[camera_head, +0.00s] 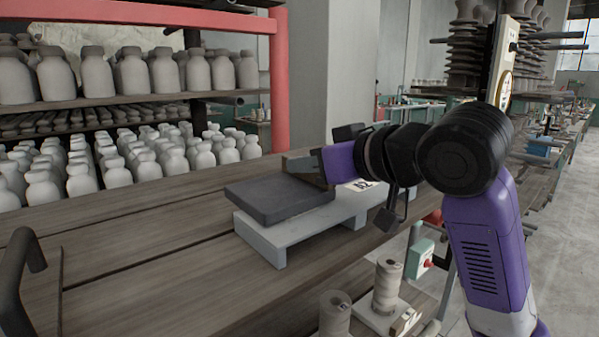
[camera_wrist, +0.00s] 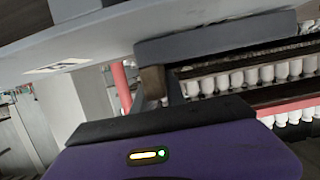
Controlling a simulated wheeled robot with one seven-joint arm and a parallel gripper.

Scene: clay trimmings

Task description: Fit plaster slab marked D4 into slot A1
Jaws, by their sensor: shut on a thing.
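My gripper (camera_head: 312,168) is shut on the dark grey slab (camera_head: 275,200) at its far right end. No D4 mark is readable on it. The slab lies flat over a pale grey footed board (camera_head: 300,232) and juts past its left end; whether it touches the board I cannot tell. A white label (camera_head: 363,185) with dark characters too small to read is at the board's right end. In the wrist view a brown gripper finger (camera_wrist: 153,82) meets the dark slab (camera_wrist: 215,38), with the pale board (camera_wrist: 120,35) beside it. Slot A1 cannot be made out.
The wooden bench (camera_head: 130,245) is clear left of the board. A dark curved handle (camera_head: 22,270) stands at the near left. Racks of pale bottles (camera_head: 140,72) stand behind, beside a red post (camera_head: 280,85). Pale spools (camera_head: 388,285) stand below at the front.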

